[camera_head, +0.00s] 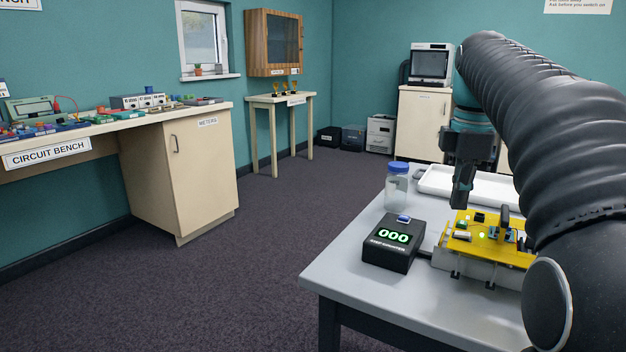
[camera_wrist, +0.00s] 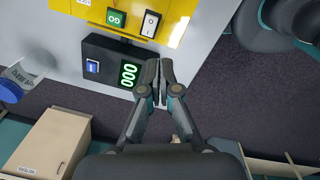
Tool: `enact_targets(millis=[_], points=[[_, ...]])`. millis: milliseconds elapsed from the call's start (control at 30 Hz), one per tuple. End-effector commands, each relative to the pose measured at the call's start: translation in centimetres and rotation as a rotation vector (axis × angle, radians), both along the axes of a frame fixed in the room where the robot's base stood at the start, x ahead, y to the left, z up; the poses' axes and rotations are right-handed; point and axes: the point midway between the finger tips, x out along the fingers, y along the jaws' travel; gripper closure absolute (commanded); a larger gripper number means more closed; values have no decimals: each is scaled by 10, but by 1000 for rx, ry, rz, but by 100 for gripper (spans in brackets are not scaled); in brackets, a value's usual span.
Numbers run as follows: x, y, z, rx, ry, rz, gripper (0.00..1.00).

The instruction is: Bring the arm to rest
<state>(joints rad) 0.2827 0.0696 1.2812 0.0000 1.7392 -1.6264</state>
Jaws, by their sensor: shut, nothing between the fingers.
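My gripper (camera_head: 462,192) is shut and empty, pointing down above the grey table (camera_head: 340,275). In the wrist view my gripper (camera_wrist: 160,72) shows its two fingertips together. A yellow board (camera_head: 490,238) with parts and lit green lights sits on the table, just below and to the right of the fingers. A black counter box (camera_head: 394,243) reading 000 stands to its left. In the wrist view the counter box (camera_wrist: 112,60) and the yellow board (camera_wrist: 75,8) lie beyond the fingers. My arm hides the table's right part.
A jar with a blue lid (camera_head: 397,185) and a white tray (camera_head: 470,183) stand at the back of the table. A circuit bench (camera_head: 195,180) is along the left wall. A small table (camera_head: 281,100) with trophies stands at the back. The carpeted floor between is clear.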

Motion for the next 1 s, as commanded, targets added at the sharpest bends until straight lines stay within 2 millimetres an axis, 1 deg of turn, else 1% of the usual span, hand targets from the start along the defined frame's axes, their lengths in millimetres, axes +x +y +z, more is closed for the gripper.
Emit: enact_targets(millis=[33,100,267,467,500,567,700,800,900,1000], points=[[-12,12,-3,-1,-23,-60,100],[-25,25,-12,1,-60,-166,100],[-58,54,-39,27,-148,-410,100],[-104,84,-84,102,-250,-711,100],[-113,89,-94,121,-269,-770,100],[-128,97,-111,155,-295,-860,100],[-158,111,-151,242,-344,-1055,100],[-175,118,-176,299,-366,-1165,100],[-186,122,-194,343,-377,-1243,100],[-192,124,-203,367,-383,-1287,100]])
